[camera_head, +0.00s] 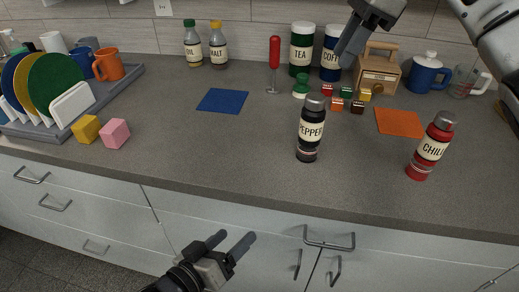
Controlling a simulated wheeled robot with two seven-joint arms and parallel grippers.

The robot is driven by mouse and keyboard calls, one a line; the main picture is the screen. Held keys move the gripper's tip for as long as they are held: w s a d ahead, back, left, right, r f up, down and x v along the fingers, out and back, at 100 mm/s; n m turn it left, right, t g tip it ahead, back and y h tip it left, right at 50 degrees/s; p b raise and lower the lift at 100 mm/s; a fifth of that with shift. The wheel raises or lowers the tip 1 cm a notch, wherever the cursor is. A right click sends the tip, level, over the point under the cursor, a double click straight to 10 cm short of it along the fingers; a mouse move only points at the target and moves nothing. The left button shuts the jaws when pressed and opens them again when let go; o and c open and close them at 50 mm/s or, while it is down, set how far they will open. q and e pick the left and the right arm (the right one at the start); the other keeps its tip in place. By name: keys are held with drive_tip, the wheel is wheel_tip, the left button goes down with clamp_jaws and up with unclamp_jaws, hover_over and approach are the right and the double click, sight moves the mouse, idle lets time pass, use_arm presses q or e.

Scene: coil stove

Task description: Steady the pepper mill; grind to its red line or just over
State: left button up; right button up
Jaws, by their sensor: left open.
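The pepper mill (311,130) stands upright on the counter near the middle, black with a cream PEPPER label and a grey cap. Its lower end has a clear band; the red line and the ground level are too small to read. My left gripper (236,236) is open and empty at the bottom of the view, in front of the counter's edge and apart from the mill. My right gripper (349,44) is at the upper right, apart from the mill, in front of the coffee tin. Whether its fingers are parted cannot be seen.
A red chili mill (431,147) stands to the right. Small coloured blocks (357,106), an orange mat (399,122) and a wooden box (378,70) lie behind. A blue mat (222,101) is left. The counter (220,160) left of the pepper mill is clear.

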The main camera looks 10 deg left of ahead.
sight(316, 128)
use_arm(q)
drive_tip(key=w+r+n+t+h, duration=0.3)
drive_tip(key=r+n+h, duration=0.3)
drive_tip(key=r+n, duration=0.5)
drive_tip(key=w+n+g, duration=0.1)
drive_tip(key=w+n, duration=0.1)
drive_tip(key=n, duration=0.2)
drive_tip(key=w+d+r+n+g, duration=0.1)
drive_tip(key=w+n, duration=0.2)
drive_tip(key=n, duration=0.1)
drive_tip(key=w+d+r+n, duration=0.1)
drive_tip(key=w+n, duration=0.1)
drive_tip(key=n, duration=0.2)
drive_tip(key=shift+w+d+r+g+y, duration=0.1)
drive_tip(key=shift+w+r+g+y, duration=0.1)
drive_tip(key=shift+w+g+y, duration=0.2)
drive_tip(key=shift+w+d+r+n+g+h, duration=0.25)
drive_tip(key=shift+d+n+g+h, duration=0.2)
drive_tip(key=shift+n, duration=0.45)
drive_tip(key=shift+w+d+r, duration=0.1)
drive_tip(key=shift+w+d, duration=0.25)
drive_tip(key=shift+d, duration=0.1)
drive_tip(key=x, duration=1.4)
drive_tip(key=shift+w+d, duration=0.25)
drive_tip(key=shift+d, duration=0.05)
drive_tip(key=shift+c, duration=0.3)
drive_tip(key=c, duration=1)
